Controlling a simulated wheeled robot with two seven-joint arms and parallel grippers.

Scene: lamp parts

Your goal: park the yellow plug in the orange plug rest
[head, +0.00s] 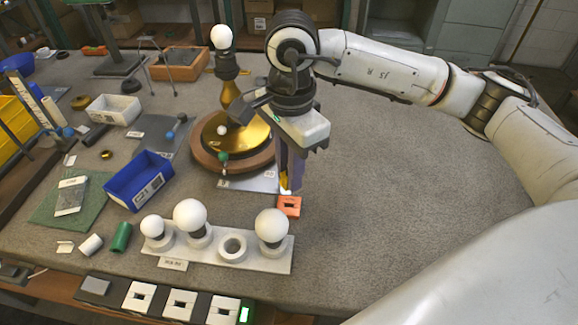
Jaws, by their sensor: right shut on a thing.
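The orange plug rest (289,206) lies on the table just behind the right end of the white bulb holder. It has a dark slot in its top. My right gripper (291,182) points down just above and behind the rest, its fingers shut on the yellow plug (285,191). Only a small yellow part of the plug shows at the fingertips; the fingers hide the rest of it. I cannot tell whether the plug touches the orange rest. My left gripper is out of view.
The brass lamp (260,133) on its round wooden base stands left of my right gripper. A white holder (200,255) with several bulbs lies in front. A blue bin (140,182) stands left. The table to the right is clear under my right arm.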

